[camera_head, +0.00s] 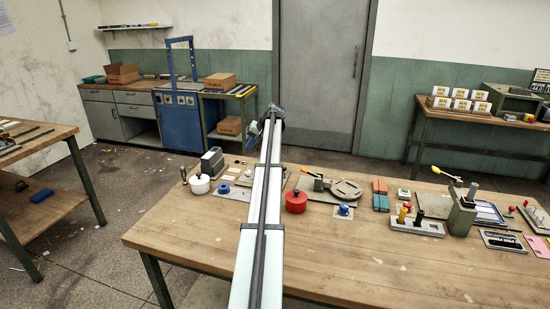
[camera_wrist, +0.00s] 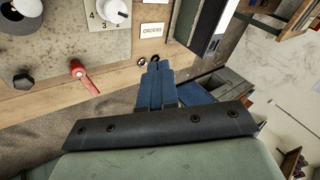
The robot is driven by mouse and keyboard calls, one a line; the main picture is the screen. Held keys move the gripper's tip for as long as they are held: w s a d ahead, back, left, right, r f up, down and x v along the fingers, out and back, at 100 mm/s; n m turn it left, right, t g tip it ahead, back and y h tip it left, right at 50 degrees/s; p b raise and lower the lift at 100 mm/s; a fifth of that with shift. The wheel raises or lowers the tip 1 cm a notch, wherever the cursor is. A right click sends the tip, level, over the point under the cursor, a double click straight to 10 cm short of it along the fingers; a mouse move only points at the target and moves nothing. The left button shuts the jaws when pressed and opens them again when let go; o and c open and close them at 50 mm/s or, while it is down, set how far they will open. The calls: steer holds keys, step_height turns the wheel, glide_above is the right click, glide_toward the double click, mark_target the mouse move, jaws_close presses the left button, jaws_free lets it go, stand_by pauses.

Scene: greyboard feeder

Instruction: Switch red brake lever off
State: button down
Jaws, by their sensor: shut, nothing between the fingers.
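A red lever (camera_wrist: 83,75) shows at the upper left in the wrist view, fixed near the edge of a worn grey plate (camera_wrist: 55,45). Its arm slants down and to the right from its pivot. My gripper (camera_wrist: 153,67) has dark blue fingers, closed together and empty. It is to the right of the lever and apart from it. In the head view my arm reaches out over the workbench, and its fingers are too small to make out. I cannot match the lever with certainty in the head view.
The plate also carries a white numbered dial (camera_wrist: 115,10) and a black knob (camera_wrist: 23,81). An "ORDERS" label (camera_wrist: 152,28) is to the right. In the head view, several knobs and fixtures line the back of the wooden workbench (camera_head: 400,265). Its front is mostly clear.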

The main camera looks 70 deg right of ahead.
steer(key=s+d, duration=0.4)
steer(key=s, duration=0.4)
steer(key=s+d+g+h, duration=0.1)
steer(key=s+d, duration=0.3)
steer(key=s, duration=0.5)
steer(key=shift+s+d+f+h, duration=0.15)
steer(key=shift+f+h, duration=0.15)
steer(key=shift+f, duration=0.15)
steer(key=x, duration=0.9)
steer(key=shift+f, duration=0.2)
steer(key=shift+w+f+n, duration=0.15)
steer(key=shift+w+f, duration=0.05)
steer(key=shift+w, duration=0.4)
steer(key=shift+w+f+n, duration=0.15)
steer(key=shift+w, duration=0.45)
steer(key=shift+w+a+f, duration=0.1)
steer(key=shift+w+a, duration=0.1)
steer(key=shift+w, duration=0.3)
steer(key=shift+w+a+f, duration=0.1)
steer(key=shift+w+a, duration=0.15)
steer(key=shift+w, duration=0.25)
